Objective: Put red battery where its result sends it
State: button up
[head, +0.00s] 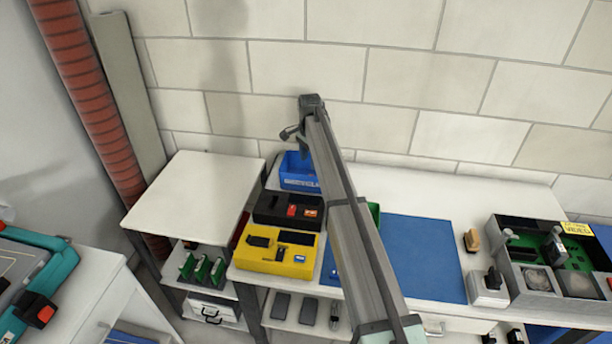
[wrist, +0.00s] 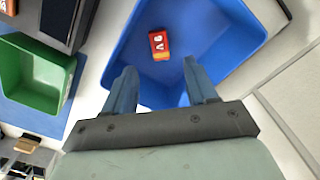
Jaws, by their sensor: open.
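A small red battery (wrist: 159,44) with a pale-marked label lies inside the blue bin (wrist: 223,48). My gripper (wrist: 159,67) is open and empty over this bin, its two fingers apart on the near side of the battery. In the head view my gripper (head: 296,136) is above the blue bin (head: 298,172) at the back of the bench by the wall. The battery cannot be made out inside the bin there. A green bin (wrist: 28,78) stands to the left in the wrist view; my arm mostly hides it in the head view (head: 375,214).
A black case (head: 272,216) with red and orange parts and a yellow tray (head: 262,265) stand in front of the blue bin. A blue mat (head: 425,255) lies to the right, with a grey compartmented unit (head: 535,297) beyond. The white side table (head: 185,195) is clear.

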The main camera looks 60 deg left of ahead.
jog(key=shift+r, duration=0.1)
notch_tip(320, 180, up, 14)
dwell(0.6)
jog(key=shift+f, duration=0.2)
